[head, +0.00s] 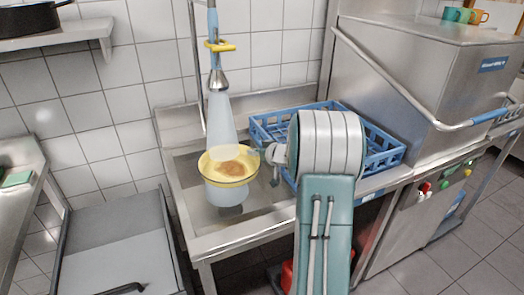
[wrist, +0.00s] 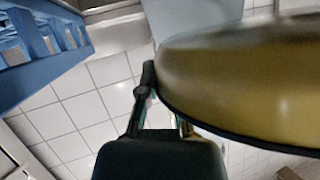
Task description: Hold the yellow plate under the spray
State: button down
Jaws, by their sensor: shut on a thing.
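The yellow plate (head: 228,167) is in the middle of the head view, with a brown stain on its face. It is over the sink basin (head: 236,216), under the spray head (head: 217,81). A pale blue cone of water (head: 220,124) comes down from the spray head onto the plate and shows below it too. My gripper (head: 270,155) is shut on the plate's right rim; my arm hides part of it. In the wrist view the yellow plate (wrist: 245,85) fills the upper right, with my gripper (wrist: 165,100) at its edge.
A blue dish rack (head: 385,145) stands right of the sink, behind my arm; it also shows in the wrist view (wrist: 40,45). A steel dishwasher (head: 420,85) stands further right. A black pan (head: 30,17) is on the upper left shelf. A grey cart (head: 115,245) stands at lower left.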

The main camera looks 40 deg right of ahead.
jog(key=s+a, duration=0.2)
jog(key=s, duration=1)
jog(key=shift+a, duration=0.2)
jog(key=shift+d+f, duration=0.1)
jog(key=shift+d, duration=0.3)
